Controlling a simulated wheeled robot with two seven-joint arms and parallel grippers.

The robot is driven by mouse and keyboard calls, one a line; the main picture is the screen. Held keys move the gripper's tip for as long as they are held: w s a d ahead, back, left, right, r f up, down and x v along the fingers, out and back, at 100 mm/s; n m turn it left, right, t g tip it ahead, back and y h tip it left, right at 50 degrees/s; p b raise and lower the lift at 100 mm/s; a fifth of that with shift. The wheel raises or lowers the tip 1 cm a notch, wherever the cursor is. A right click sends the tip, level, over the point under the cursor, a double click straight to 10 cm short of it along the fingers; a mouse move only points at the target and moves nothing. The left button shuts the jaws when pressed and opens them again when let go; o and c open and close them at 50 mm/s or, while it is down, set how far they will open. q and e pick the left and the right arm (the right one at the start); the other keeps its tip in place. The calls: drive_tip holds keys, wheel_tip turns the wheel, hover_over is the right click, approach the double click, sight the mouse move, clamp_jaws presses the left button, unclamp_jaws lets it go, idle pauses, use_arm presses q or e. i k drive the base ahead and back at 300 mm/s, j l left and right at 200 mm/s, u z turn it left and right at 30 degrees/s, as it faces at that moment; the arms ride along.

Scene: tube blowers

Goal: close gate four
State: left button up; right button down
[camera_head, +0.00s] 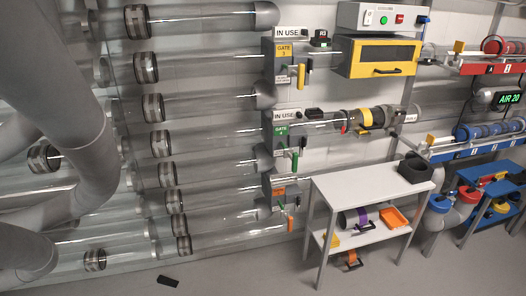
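A green gate plate (280,131) sits on a grey gate housing in the middle of the picture, under an "IN USE" sign (287,115). Its lettering is small; it seems to read "GATE 4". A green handle (295,161) hangs from this housing, pointing down. A yellow gate plate (284,50), seemingly "GATE 3", is above, with a yellow handle (300,77). An orange gate plate (278,192) is below, with an orange handle (290,222). Whether the gates are open inside cannot be told. Neither of my grippers shows.
Clear horizontal tubes (215,101) with dark bands run to the gates from the left. A white two-shelf table (365,182) stands right of the lower gates, with a black bin (414,169) on top. A yellow-framed box (382,58) hangs upper right. Floor in front is mostly free.

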sight(288, 153)
drive_tip(key=i+l+u, duration=0.6)
drive_tip(key=i, duration=0.2)
